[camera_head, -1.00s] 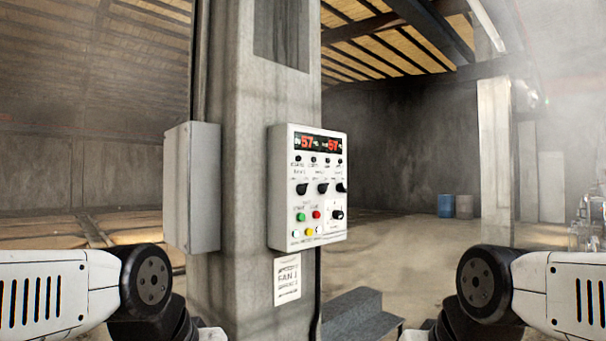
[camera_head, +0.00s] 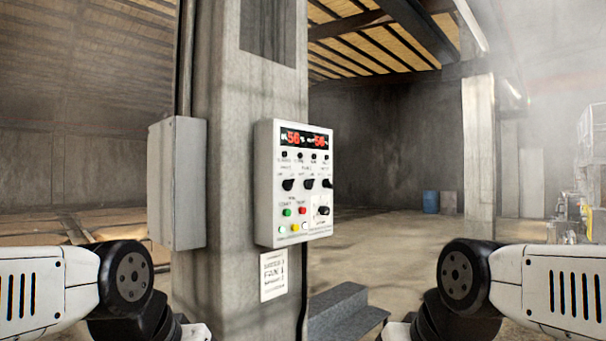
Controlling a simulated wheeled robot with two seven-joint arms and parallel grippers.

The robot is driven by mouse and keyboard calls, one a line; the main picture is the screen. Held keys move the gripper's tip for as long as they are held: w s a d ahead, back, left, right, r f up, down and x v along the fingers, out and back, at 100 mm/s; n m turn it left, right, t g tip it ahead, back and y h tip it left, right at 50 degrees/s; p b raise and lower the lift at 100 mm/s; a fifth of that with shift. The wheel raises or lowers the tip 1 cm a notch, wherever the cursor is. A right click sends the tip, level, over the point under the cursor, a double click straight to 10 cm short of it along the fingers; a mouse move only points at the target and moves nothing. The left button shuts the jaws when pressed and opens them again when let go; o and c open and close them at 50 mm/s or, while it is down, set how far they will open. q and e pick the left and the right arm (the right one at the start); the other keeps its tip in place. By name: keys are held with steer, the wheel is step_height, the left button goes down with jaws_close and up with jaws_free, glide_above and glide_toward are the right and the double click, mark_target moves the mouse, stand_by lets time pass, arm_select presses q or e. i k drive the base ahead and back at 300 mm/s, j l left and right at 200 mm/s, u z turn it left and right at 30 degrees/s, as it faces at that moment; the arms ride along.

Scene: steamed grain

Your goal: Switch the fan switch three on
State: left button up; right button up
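A white control panel (camera_head: 266,210) is fixed to a concrete pillar in the middle of the view. It has a red digital display (camera_head: 305,139) at the top and a row of small black knobs below it. Under these is a row of three black rotary switches; the rightmost switch (camera_head: 327,184) sits at the panel's right edge. Lower are green, red, white and yellow buttons and one more black knob (camera_head: 323,211). The labels are too small to read surely. Both arms show at the lower sides, away from the panel; their gripper fingers are out of view.
A grey box (camera_head: 176,185) is on the pillar's left side. A paper sign (camera_head: 273,276) hangs below the panel. Grey steps (camera_head: 343,312) stand at the pillar's foot on the right. Blue barrels (camera_head: 431,202) stand far back. Open floor lies to the right.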

mark_target(327, 183)
steer(key=i+j+z, duration=0.1)
steer(key=i+j, duration=0.15)
steer(key=i, duration=0.15)
steer(key=i+j, duration=0.3)
steer(key=i+l+z, duration=0.1)
steer(key=i+l, duration=0.25)
steer(key=i+l+z, duration=0.1)
steer(key=i+l, duration=0.15)
steer(key=i, duration=0.2)
